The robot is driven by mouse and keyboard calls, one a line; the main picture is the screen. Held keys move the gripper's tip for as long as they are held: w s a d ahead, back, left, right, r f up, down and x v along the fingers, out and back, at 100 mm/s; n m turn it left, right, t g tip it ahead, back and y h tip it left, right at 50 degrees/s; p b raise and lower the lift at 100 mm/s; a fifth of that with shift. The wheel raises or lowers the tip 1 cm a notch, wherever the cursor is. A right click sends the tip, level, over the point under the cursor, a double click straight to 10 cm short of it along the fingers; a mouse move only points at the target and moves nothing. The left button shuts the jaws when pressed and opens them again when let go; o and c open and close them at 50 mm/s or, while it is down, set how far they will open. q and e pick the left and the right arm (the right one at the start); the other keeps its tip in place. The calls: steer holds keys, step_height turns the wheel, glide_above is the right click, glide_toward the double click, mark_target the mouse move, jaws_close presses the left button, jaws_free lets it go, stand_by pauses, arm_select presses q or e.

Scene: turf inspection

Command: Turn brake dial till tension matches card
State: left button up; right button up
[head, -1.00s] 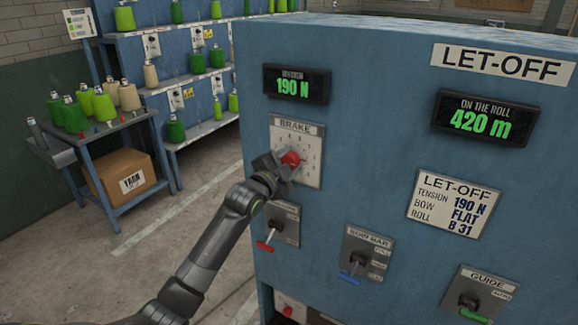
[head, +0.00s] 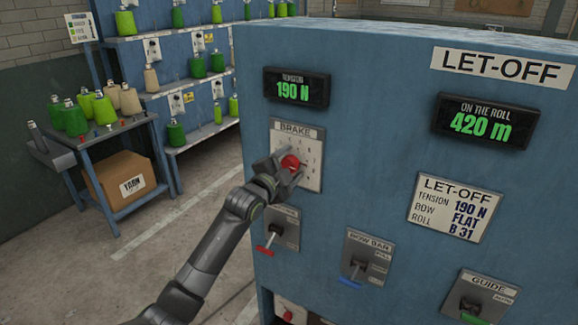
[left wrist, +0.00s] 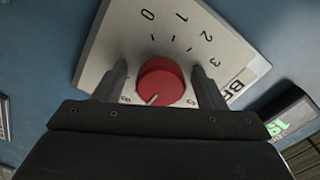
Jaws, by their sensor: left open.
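The red brake dial (head: 290,162) sits on the white BRAKE plate (head: 312,180) on the blue LET-OFF cabinet. My left gripper (head: 286,160) is open, with a finger on either side of the dial. In the left wrist view the red dial (left wrist: 160,82) stands between the two fingers, with gaps visible at its sides. A pale mark on the dial points to the lower left there. The tension display (head: 296,90) reads 190 N in green. The white card (head: 454,208) reads tension 190 N, bow FLAT, roll B 31. My right gripper is not in view.
The bow bar lever (head: 358,268) and the guide lever (head: 474,304) are further right. A display (head: 484,122) reads 420 m. A cart (head: 110,140) with yarn cones stands at the left; the floor between is clear.

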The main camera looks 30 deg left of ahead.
arm_select(q)
steer(key=s+a+b, duration=0.1)
steer(key=s+b, duration=0.1)
steer(key=s, duration=1.5)
steer(key=shift+s+a+b, duration=0.2)
steer(key=shift+b, duration=0.2)
